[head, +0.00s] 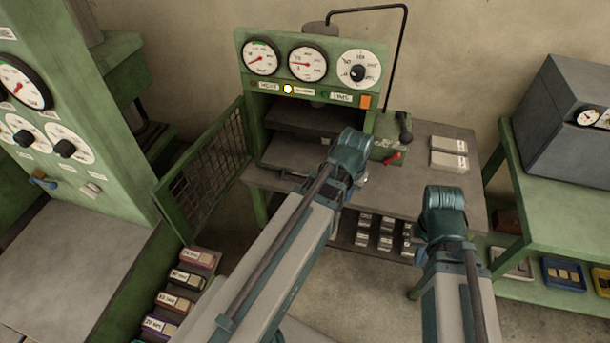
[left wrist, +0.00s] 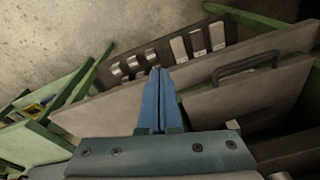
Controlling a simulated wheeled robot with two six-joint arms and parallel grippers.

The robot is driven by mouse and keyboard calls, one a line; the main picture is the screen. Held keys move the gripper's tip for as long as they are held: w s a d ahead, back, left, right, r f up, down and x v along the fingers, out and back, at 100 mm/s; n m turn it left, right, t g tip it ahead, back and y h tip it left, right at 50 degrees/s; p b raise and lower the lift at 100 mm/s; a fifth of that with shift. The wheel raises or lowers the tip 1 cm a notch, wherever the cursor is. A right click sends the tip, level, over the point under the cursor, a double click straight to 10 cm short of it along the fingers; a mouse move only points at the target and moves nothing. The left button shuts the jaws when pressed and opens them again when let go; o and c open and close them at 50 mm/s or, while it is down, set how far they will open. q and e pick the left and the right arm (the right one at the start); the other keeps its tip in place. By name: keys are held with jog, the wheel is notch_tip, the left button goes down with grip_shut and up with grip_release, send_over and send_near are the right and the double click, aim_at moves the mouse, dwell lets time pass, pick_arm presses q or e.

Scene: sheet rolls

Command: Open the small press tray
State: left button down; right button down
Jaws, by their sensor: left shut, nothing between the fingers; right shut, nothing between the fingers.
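The small press (head: 310,90) is the green unit with three dials, on a grey-topped bench. Inside its open front are dark grey flat plates (head: 300,118), partly hidden by my left arm. In the left wrist view, a flat grey panel (left wrist: 215,103) carries a dark bar handle (left wrist: 246,64); I take it to be the press tray. My left gripper (left wrist: 155,75) is shut and empty, its blue fingertips apart from the handle, to its left in that view.
A mesh guard door (head: 205,170) stands open left of the press. Small labelled blocks fill a rack (head: 375,238) under the bench. A larger green machine (head: 90,110) stands left, a green table (head: 560,170) right.

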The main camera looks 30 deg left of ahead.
pick_arm(q)
jog(key=w+a+n+t+b, duration=0.1)
jog(key=w+a+n+t, duration=0.1)
jog(key=a, duration=1.4)
jog(key=w+n, duration=0.1)
jog(key=w, duration=0.1)
jog(key=shift+w+a+f, duration=0.2)
jog(key=shift+w+a, duration=0.2)
jog(key=shift+f, duration=0.1)
jog(key=b+x, duration=0.9)
jog(key=x, duration=0.1)
jog(key=shift+a+b, duration=0.15)
jog(key=shift+b, duration=0.15)
jog(key=shift+s, duration=0.1)
